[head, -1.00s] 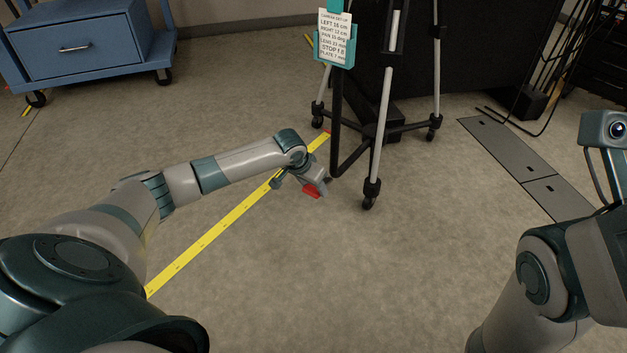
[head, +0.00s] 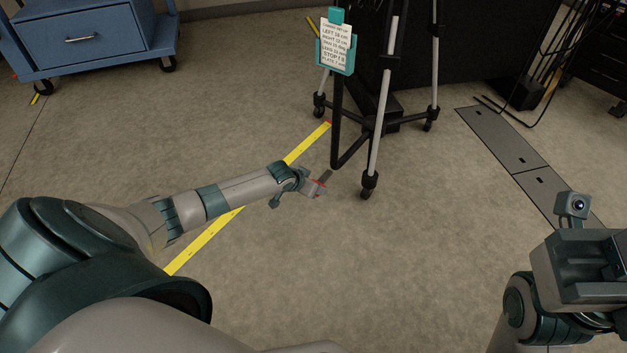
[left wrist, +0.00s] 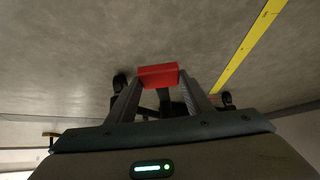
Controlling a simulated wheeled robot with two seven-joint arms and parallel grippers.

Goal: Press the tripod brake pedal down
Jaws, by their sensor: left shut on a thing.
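The tripod (head: 379,120) stands upright at the top centre in the head view, with silver legs on dark casters. The red brake pedal (head: 320,188) sits low by its front left, at the end of a short grey lever. In the left wrist view the pedal (left wrist: 158,75) is a red block between the fingertips. My left gripper (head: 316,188) is shut on it, reaching in from the left just above the floor. My right gripper (head: 590,265) is at the right edge, well away from the tripod; its fingers are not clearly visible.
A teal holder with a printed card (head: 336,45) is on the tripod. Yellow tape (head: 215,240) runs along the floor under my left arm. A blue cart (head: 85,40) stands at the upper left, and black cables (head: 540,60) hang at the upper right. The floor in front is clear.

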